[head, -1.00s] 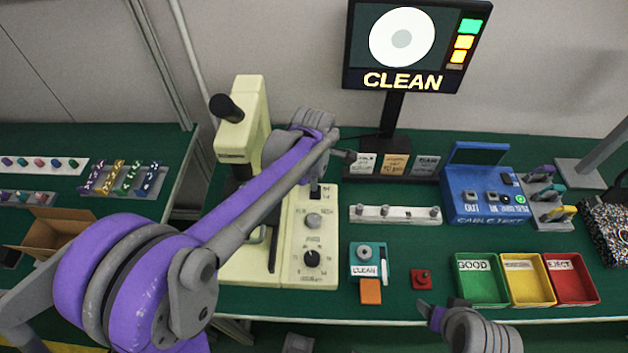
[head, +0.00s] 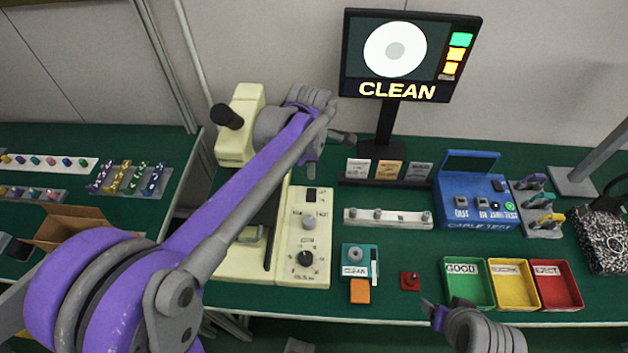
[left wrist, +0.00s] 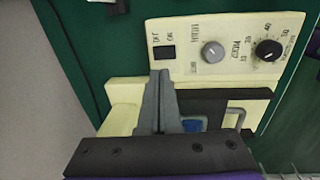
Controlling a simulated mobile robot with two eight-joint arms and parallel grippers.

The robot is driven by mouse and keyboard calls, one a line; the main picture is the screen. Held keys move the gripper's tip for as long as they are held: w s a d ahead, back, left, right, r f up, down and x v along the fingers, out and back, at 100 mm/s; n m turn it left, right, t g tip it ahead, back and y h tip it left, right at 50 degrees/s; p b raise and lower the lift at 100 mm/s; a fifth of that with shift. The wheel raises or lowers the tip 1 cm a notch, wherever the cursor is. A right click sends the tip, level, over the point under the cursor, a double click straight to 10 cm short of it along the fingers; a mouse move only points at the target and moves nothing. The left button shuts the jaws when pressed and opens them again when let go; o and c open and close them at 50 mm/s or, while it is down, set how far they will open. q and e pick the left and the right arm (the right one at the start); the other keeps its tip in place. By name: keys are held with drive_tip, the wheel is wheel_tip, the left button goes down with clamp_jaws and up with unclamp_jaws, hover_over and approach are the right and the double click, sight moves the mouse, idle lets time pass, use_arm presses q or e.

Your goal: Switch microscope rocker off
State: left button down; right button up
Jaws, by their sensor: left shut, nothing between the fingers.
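The cream microscope (head: 235,150) stands on the green bench, with its control panel (head: 318,230) at its right. The small black rocker (head: 312,194) is at the panel's far end, above a grey knob and a black dial. In the left wrist view the rocker (left wrist: 164,53) sits beside its OFF and ON lettering; I cannot tell which side is pressed. My left gripper (left wrist: 159,76) is shut and empty, its tips just short of the rocker in that view. In the head view my arm hides most of it. My right gripper (head: 437,306) is at the bench's front edge, its jaws unclear.
A monitor (head: 410,55) reading CLEAN stands behind. Right of the panel are a white rack (head: 388,219), a teal CLEAN box (head: 355,258) and a red button (head: 410,281). A blue tester (head: 470,205) and green, yellow and red bins (head: 464,303) are farther right.

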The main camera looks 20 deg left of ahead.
use_arm(q)
drive_tip(key=r, duration=0.5)
drive_tip(key=shift+s+a+r, duration=0.15)
drive_tip(key=shift+s+a, duration=0.05)
